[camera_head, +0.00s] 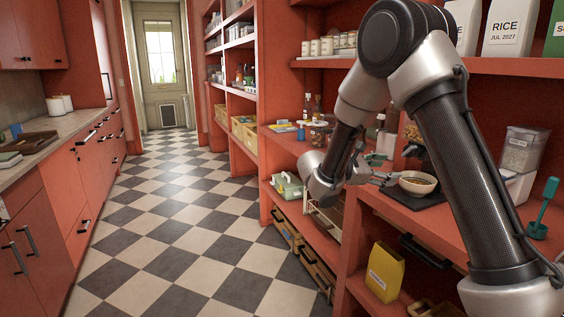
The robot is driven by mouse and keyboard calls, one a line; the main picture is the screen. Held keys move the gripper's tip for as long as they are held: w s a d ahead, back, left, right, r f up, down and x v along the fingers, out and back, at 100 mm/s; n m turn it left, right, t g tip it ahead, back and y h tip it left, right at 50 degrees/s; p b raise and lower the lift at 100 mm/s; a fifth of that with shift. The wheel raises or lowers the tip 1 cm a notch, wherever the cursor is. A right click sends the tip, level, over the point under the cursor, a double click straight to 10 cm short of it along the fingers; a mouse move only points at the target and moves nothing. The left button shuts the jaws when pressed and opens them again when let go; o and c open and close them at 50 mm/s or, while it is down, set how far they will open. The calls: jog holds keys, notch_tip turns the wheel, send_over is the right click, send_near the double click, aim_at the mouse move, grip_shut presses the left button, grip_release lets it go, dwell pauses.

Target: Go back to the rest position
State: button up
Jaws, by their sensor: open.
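My arm comes in from the lower right, rises to the top of the view and bends down to the shelving. My gripper (384,169) points to the right at counter height, just left of a white bowl (418,183) with brownish contents. Its fingers look small and apart, with nothing visible between them. The bowl stands on a dark flat base (424,196) on the red counter. Whether a fingertip touches the bowl's rim cannot be told.
A clear container (523,150) and a green scoop (545,207) stand at the right. A yellow packet (384,272) is on the lower shelf. A white caddy (287,187) and bottles (308,106) are behind my wrist. The checkered floor (190,230) is clear.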

jog(key=s+d+f+m+g+y, duration=0.2)
jog(key=s+m+g+y, duration=0.15)
jog(key=s, duration=0.55)
jog(key=s+d+f+m+g+y, duration=0.1)
jog(key=s+d+m+g+y, duration=0.2)
jog(key=s, duration=0.6)
jog(key=s+a+r+m+t+y, duration=0.2)
jog(key=s+r+m+t+y, duration=0.1)
jog(key=s, duration=0.5)
jog(key=s+a+r+m+t+y, duration=0.2)
jog(key=s+r+m+y, duration=0.3)
jog(key=s, duration=0.3)
jog(key=shift+a+r+m+t+y, duration=0.2)
jog(key=shift+r+m+t+y, duration=0.15)
jog(key=shift+m+t+y, duration=0.4)
